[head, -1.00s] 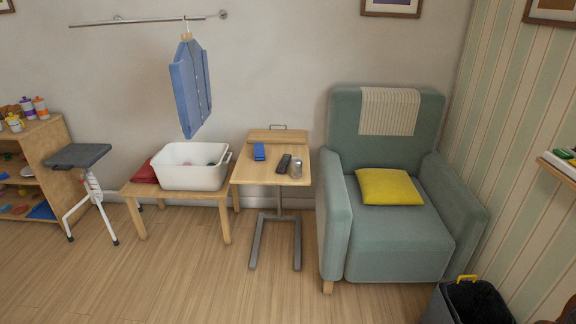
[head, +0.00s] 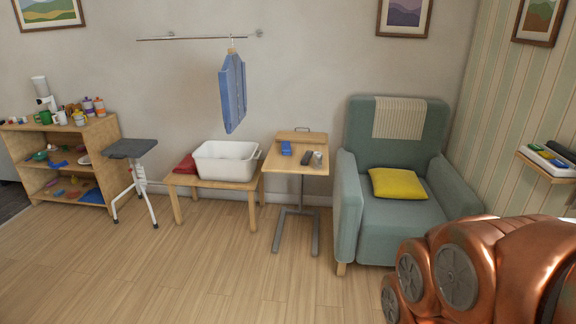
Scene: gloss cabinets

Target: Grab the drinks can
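A small silvery cylinder that looks like the drinks can (head: 318,158) stands upright near the right edge of the small wooden side table (head: 287,166). It is too small to read any label. A dark, remote-like object (head: 306,158) lies just left of it, and a blue object (head: 286,148) lies further left. My copper-coloured arm fills the lower right of the head view, far from the can. My gripper is not in view.
A green armchair (head: 395,218) with a yellow cushion (head: 397,183) stands right of the side table. A low bench (head: 232,187) with a white tub (head: 226,161) stands left of it. A stool (head: 131,149) and shelf (head: 62,131) are further left. The floor in front is clear.

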